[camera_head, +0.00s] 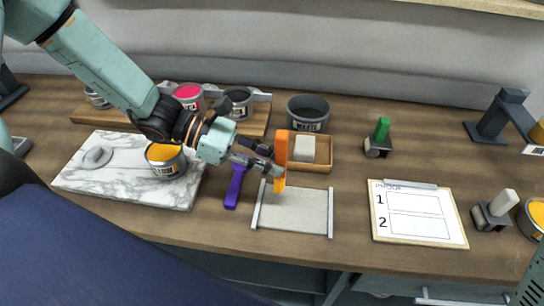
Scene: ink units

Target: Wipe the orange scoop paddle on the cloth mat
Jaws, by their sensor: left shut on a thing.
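My left gripper (272,164) is shut on the orange scoop paddle (281,152). The paddle stands roughly upright, and its lower end is at the far left corner of the cloth mat in the picture. I cannot tell whether it touches. The pale cloth mat (295,210) lies flat on the table between two light side rails, and most of it is bare. My right gripper does not show.
A purple tool (235,186) lies left of the mat. A wooden tray with a pale block (304,149) is behind it, near a dark waste tub (309,112). A marble slab (75,178) holds a yellow ink can (166,160). A proof board (417,213) lies right.

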